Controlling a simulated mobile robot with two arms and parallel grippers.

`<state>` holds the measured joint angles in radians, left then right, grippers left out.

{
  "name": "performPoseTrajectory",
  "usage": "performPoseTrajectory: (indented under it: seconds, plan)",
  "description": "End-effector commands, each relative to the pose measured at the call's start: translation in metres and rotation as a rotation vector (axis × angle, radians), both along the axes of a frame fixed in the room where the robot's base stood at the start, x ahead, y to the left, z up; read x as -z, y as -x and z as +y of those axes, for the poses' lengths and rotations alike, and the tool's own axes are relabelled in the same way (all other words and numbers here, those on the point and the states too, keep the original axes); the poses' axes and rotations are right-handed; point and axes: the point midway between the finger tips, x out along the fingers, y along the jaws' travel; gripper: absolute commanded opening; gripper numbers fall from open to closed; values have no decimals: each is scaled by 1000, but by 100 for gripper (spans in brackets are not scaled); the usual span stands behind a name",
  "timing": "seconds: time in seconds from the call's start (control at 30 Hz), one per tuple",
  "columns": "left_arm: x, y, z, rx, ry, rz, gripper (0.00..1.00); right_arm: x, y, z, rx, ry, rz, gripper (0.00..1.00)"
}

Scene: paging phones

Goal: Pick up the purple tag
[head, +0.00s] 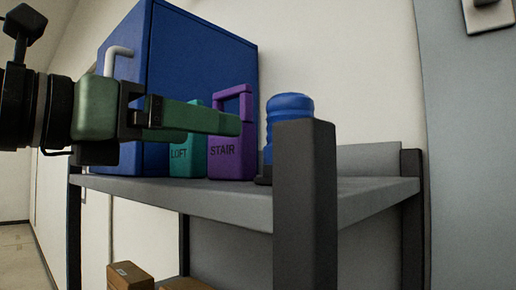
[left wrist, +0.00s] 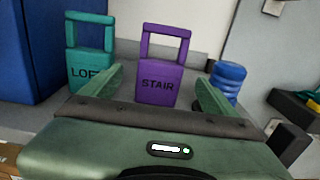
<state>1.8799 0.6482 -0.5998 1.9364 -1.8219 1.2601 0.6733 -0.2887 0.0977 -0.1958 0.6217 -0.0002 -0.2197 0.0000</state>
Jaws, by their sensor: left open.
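The purple tag (head: 231,146), marked STAIR with a handle loop on top, stands upright on the grey shelf (head: 235,203). My left gripper (head: 236,121) reaches in from the left in the head view, in front of the tag and partly covering it. In the left wrist view the purple tag (left wrist: 160,82) stands beyond and between the two open green fingers (left wrist: 158,88), with nothing held. A teal tag (head: 188,158) marked LOFT stands to its left, and it also shows in the left wrist view (left wrist: 90,66). My right gripper is not in view.
A blue ribbed object (head: 289,104) stands right of the purple tag, partly behind a dark shelf post (head: 304,215). A large blue cabinet (head: 190,55) with a light handle is behind on the left. Cardboard boxes (head: 130,276) are below the shelf.

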Motion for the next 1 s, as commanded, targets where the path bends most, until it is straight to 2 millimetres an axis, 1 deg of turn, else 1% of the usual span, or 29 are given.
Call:
performPoseTrajectory:
  seconds: [0.13,0.27,0.4,0.5,0.6,0.87,0.97,1.0]
  plan:
    - [-2,-11,-11,0,-2,2,89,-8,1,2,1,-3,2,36]
    - [-1,-21,-21,1,-2,2,89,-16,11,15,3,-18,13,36]
    - [2,-36,-36,1,-3,6,89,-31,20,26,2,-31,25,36]
    - [5,-45,-46,2,-2,4,89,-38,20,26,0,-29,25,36]
    - [6,-52,-53,3,-1,2,89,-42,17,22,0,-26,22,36]
    - [8,-54,-54,2,-1,1,89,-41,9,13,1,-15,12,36]
    - [8,-54,-54,2,-1,1,64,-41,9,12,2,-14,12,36]
    - [8,-53,-54,2,-1,1,53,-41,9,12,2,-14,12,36]
